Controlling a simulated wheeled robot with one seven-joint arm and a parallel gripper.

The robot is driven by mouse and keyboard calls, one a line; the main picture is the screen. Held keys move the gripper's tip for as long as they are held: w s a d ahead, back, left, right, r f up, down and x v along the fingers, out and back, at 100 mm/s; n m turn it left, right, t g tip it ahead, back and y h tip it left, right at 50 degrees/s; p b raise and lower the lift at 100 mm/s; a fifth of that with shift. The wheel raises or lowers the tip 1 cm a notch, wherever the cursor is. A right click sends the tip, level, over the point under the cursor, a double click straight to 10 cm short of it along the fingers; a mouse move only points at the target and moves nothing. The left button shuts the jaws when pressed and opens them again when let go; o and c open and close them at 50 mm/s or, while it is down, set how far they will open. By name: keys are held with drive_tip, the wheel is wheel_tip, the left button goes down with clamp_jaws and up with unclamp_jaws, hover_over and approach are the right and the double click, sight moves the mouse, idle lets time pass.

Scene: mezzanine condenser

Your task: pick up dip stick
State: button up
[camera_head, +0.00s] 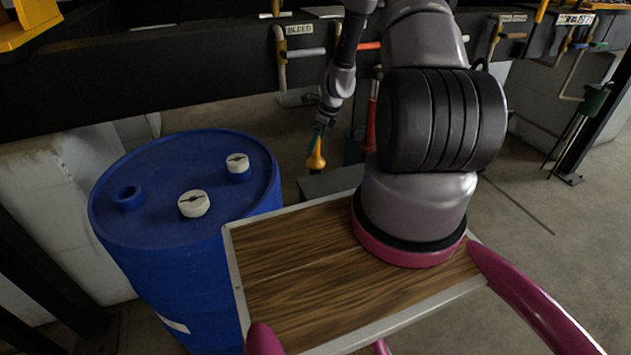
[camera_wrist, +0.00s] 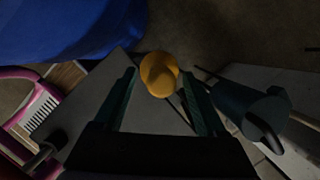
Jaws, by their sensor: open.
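A yellow rounded knob or handle (camera_head: 316,158), which may be the top of the dip stick, shows just below my gripper (camera_head: 321,130) in the head view. In the wrist view the yellow piece (camera_wrist: 158,72) lies between and slightly beyond the fingertips of my gripper (camera_wrist: 158,78). The two dark green fingers are apart, one on each side, with gaps to the yellow piece. Whether a thin rod runs below it is hidden. I see no other clear dip stick.
A blue drum (camera_head: 160,230) with white caps stands at the left. A grey box top (camera_head: 332,181) lies under the yellow piece. A dark jug-like container (camera_wrist: 250,112) is right of the fingers. A red object (camera_head: 371,112) stands behind. Pipes and a black beam (camera_head: 150,80) run above.

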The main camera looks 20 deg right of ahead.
drive_tip(key=x, duration=0.3)
drive_tip(key=shift+w+a+f, duration=0.1)
drive_tip(key=shift+w+f, duration=0.1)
drive_tip(key=shift+f, duration=0.1)
clamp_jaws()
idle(1.2)
